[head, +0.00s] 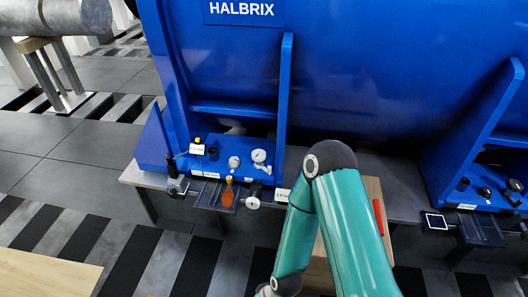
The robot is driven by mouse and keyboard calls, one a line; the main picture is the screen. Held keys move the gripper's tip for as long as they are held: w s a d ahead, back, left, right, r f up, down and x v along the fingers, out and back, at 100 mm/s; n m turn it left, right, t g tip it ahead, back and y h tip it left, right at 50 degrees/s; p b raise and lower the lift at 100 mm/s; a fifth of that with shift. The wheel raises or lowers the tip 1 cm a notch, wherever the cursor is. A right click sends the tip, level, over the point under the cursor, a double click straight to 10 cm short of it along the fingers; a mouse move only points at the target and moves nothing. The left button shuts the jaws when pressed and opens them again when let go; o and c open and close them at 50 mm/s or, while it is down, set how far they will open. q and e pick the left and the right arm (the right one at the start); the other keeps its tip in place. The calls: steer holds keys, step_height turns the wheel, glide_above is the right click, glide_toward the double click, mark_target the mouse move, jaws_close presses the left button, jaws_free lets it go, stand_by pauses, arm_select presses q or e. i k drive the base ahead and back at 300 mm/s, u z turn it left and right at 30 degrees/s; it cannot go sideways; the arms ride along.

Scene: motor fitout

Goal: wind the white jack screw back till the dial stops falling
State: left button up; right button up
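A small white round knob (252,202), which looks like the white jack screw, sits at the front edge of the blue motor's left foot. A round white-faced dial (260,156) stands on the foot behind it. A second smaller pale round part (234,162) is to its left. The dial readings are too small to make out. One teal arm of mine rises from the bottom, bends at a dark elbow right of the knob and folds back down. Neither gripper shows, and nothing of mine is seen touching the knob.
The blue motor (350,80) fills the back. An orange bottle (228,192) stands on a dark tray (207,196) left of the knob. A black-and-silver tool (176,183) is farther left. A wooden board with a red bar (379,217) lies partly behind my arm. Striped floor is clear at left.

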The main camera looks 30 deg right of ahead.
mark_target(258, 156)
steer(key=u, duration=0.05)
steer(key=i, duration=1)
steer(key=z, duration=0.05)
